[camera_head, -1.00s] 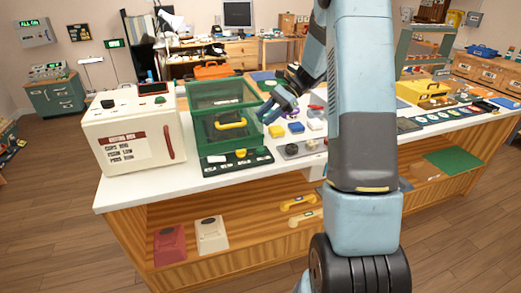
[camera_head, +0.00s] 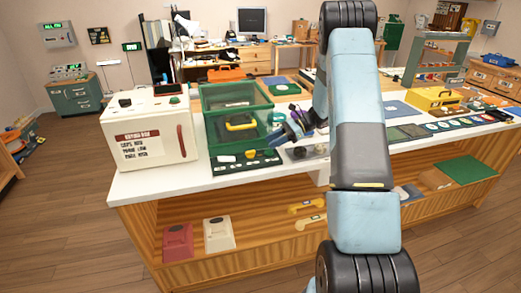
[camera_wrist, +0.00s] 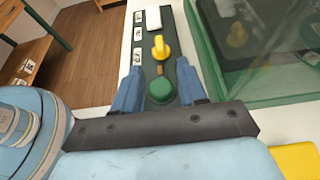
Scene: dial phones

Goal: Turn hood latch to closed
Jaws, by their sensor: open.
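The green, see-through hood (camera_head: 238,108) with a yellow handle stands on the white counter. A dark green panel (camera_head: 240,163) runs along its front. The yellow latch knob (camera_head: 250,154) is on that panel and shows in the wrist view (camera_wrist: 160,47), its lever slanting. A green dome button (camera_wrist: 160,91) sits nearer me on the same panel. My gripper (camera_head: 282,136) is open and empty, just right of the hood's front corner. In the wrist view its blue fingers (camera_wrist: 159,83) straddle the panel's near end, with the button between them in the picture and the latch beyond the tips.
A white box (camera_head: 148,132) with a red handle stands left of the hood. Several parts and discs lie along the counter to the right, with a yellow case (camera_head: 435,98). The shelf below holds a red phone body (camera_head: 178,242) and a white one (camera_head: 218,234).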

